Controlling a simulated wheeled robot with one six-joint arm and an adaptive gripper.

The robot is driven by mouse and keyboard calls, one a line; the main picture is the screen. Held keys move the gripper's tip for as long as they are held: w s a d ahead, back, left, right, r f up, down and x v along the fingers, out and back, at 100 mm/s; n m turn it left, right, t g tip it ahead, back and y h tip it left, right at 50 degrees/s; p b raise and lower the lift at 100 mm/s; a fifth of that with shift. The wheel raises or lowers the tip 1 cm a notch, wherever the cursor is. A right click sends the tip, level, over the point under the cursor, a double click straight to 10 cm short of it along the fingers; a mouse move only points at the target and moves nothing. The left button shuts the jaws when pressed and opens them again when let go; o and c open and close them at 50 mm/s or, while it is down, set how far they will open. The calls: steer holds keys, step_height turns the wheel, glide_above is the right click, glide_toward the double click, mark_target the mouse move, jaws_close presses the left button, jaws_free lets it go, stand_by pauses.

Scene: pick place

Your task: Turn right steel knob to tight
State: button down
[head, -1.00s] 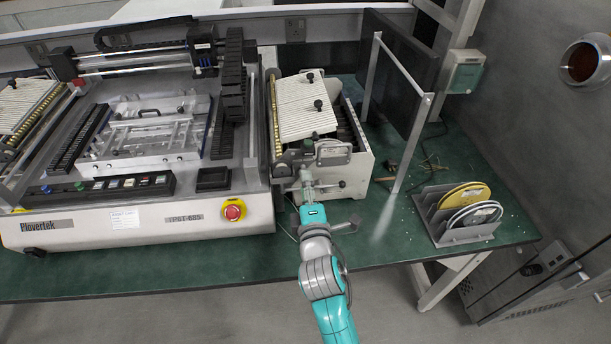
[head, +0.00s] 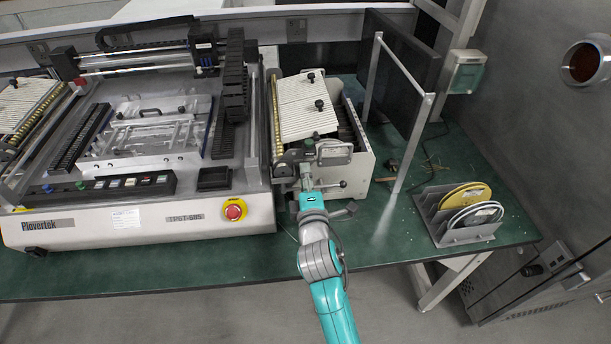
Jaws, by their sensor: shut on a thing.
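My gripper (head: 306,172) reaches the front of the feeder unit on the right side of the Plovertek machine (head: 140,222). It is at the lower front corner of that unit, beside a small lever with a dark ball end (head: 342,184). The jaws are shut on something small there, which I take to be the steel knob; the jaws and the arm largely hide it. Its angle and whether it is tight cannot be seen.
A red emergency stop button (head: 234,210) is left of my gripper. A metal frame (head: 411,140) with a dark panel stands to the right. A rack (head: 470,235) with yellow and white reels sits near the table's right edge.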

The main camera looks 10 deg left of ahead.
steer(key=m, duration=0.4)
steer(key=shift+m, duration=0.3)
steer(key=c, duration=0.9)
jaws_free()
steer(key=shift+c, duration=0.2)
steer(key=v, duration=1.2)
